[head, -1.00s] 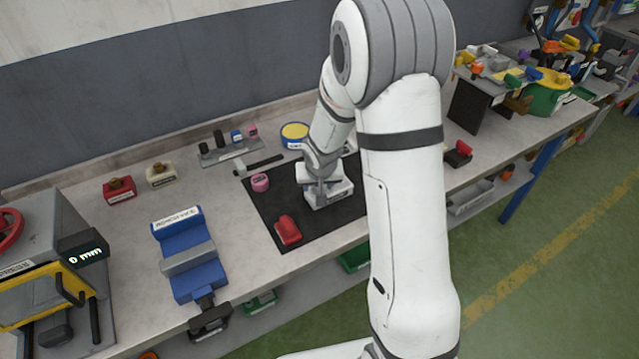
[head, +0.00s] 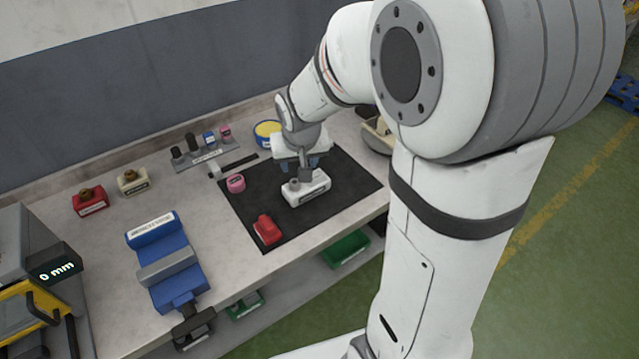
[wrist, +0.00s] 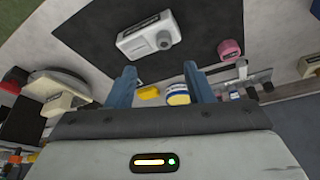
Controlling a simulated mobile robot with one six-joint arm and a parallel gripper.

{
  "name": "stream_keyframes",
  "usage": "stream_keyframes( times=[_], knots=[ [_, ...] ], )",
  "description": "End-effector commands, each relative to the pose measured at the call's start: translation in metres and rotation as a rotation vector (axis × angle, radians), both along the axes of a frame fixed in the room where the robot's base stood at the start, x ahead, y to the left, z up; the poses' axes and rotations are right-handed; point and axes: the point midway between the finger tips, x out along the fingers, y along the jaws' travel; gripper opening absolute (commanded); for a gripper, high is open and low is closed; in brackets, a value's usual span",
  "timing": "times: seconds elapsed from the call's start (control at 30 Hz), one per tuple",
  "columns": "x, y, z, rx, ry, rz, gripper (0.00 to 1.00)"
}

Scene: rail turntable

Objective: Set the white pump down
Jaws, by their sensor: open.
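The white pump (head: 306,188) sits upright on the black mat (head: 345,178), with a grey cylindrical part on top and a label on its side. In the wrist view the pump (wrist: 145,40) lies beyond the fingertips, on the dark mat. My gripper (head: 302,165) is above and behind the pump in the head view. In the wrist view its two blue fingers (wrist: 158,78) are spread apart with nothing gripped between them. The gripper is clear of the pump in the wrist view.
A red part (head: 267,230) and a pink roll (head: 236,183) are on or beside the mat. A yellow-topped blue tin (head: 267,130) stands behind it. A blue vise (head: 165,262) is at left, with red (head: 90,201) and cream (head: 132,181) blocks behind. Bare bench lies between vise and mat.

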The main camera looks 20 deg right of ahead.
Motion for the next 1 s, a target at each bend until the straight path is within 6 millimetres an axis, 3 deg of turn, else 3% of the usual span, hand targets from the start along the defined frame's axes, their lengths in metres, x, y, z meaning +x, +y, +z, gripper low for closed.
stream_keyframes(
  times=[0.2,0.4,0.5,0.7,1.0],
  knots=[
    [-0.079,-0.014,0.050,-0.008,0.022,0.019,0.47],
    [-0.154,-0.019,0.071,-0.003,0.056,0.050,0.47],
    [-0.179,-0.019,0.075,0.001,0.068,0.065,0.47],
    [-0.201,-0.022,0.076,0.005,0.081,0.079,0.47],
    [-0.202,-0.022,0.075,0.005,0.082,0.080,0.47]
  ],
)
